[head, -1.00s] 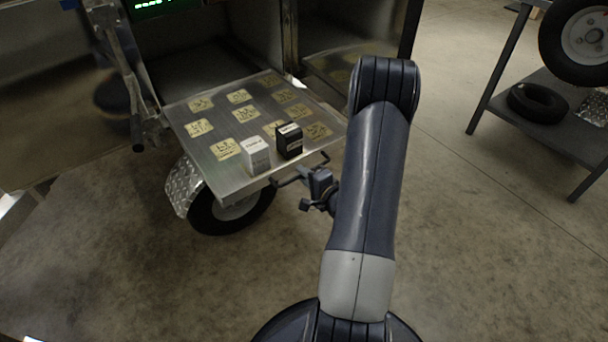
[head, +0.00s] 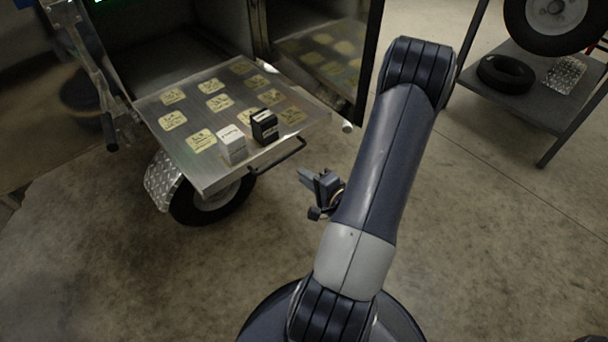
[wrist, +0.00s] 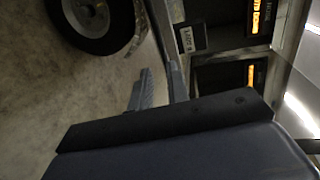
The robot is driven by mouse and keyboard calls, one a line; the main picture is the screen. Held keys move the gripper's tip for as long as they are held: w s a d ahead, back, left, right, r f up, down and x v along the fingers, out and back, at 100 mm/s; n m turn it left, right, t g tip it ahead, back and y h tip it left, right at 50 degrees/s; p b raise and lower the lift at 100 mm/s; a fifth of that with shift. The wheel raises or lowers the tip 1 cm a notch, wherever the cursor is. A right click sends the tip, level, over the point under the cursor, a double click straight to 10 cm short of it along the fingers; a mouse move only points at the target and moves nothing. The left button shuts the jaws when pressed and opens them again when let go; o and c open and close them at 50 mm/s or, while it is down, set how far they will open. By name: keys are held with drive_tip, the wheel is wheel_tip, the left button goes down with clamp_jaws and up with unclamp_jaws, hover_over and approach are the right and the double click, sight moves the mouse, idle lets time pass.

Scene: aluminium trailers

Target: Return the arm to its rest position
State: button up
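My gripper (head: 313,180) hangs in free air in front of the metal tray, left of my forearm. It holds nothing. In the wrist view its two fingers (wrist: 160,78) stand apart with a gap between them. The tray (head: 206,183) is pulled out of the trailer and has a dark bar handle (head: 277,158) at its front edge. My gripper is clear of this handle, to its lower right. A white box (head: 232,146) and a black box (head: 265,127) stand side by side near the tray's front edge.
Several yellowish labels (head: 202,140) lie on the tray. A trailer wheel (head: 205,207) sits below it. The concrete floor around my arm is clear.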

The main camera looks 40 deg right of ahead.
sight(281, 159)
drive_tip(key=shift+b+x, duration=1.05)
drive_tip(key=shift+x, duration=4.55)
drive_tip(key=shift+r, duration=0.1)
